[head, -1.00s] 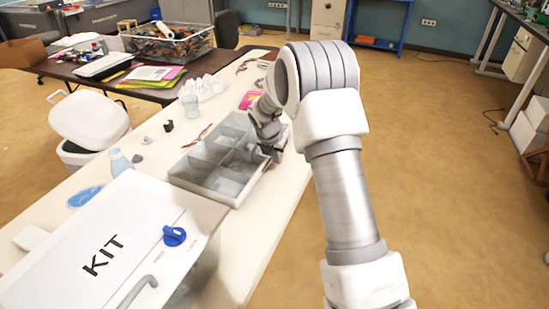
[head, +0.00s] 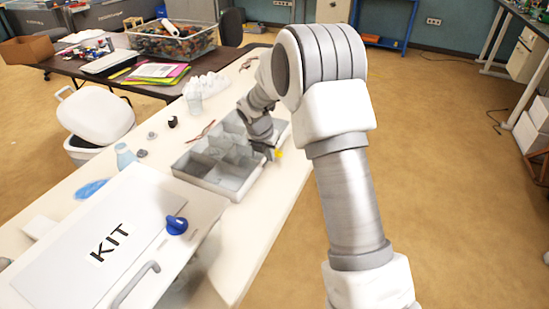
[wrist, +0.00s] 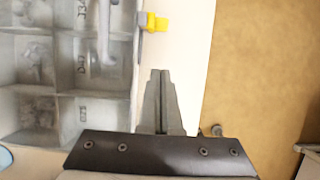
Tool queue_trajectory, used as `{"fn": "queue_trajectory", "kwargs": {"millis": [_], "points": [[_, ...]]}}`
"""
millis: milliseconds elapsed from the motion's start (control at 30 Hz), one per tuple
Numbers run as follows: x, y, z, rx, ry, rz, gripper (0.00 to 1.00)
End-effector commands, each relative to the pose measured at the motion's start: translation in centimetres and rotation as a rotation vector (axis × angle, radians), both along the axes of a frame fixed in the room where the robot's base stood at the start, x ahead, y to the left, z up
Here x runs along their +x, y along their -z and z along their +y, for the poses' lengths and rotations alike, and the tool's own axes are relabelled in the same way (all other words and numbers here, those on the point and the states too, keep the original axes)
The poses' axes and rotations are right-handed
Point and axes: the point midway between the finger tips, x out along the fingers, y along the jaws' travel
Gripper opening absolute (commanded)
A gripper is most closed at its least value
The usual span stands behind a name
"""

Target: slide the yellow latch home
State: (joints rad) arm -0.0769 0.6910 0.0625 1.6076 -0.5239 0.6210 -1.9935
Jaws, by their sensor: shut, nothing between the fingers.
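The yellow latch (wrist: 156,22) sits on the right edge of the grey compartment box (wrist: 68,91) in the wrist view. It also shows as a small yellow spot (head: 279,153) beside my gripper in the head view. My gripper (wrist: 160,74) is shut and empty. In the wrist view its fingertips are below the latch and a little to its right, with a visible gap in the picture. They appear over the pale tabletop just outside the box wall. The box (head: 212,165) stands on the white table in the head view, partly hidden by my arm.
A white KIT case (head: 65,270) with a blue knob (head: 176,225) is at the near left. A clear cup (head: 193,102) and small dark parts (head: 172,122) stand beyond the box. A bare table strip (head: 262,215) runs along the right edge.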

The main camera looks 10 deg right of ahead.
Motion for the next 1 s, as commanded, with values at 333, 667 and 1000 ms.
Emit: {"fn": "queue_trajectory", "kwargs": {"millis": [333, 667, 1000], "points": [[-1.8, -5.2, 1.2, 0.000, 0.001, 0.003, 0.00], [-2.0, -5.7, 1.3, 0.000, 0.001, 0.004, 0.00], [-2.4, -6.9, 1.2, 0.013, 0.040, -0.011, 0.00]]}}
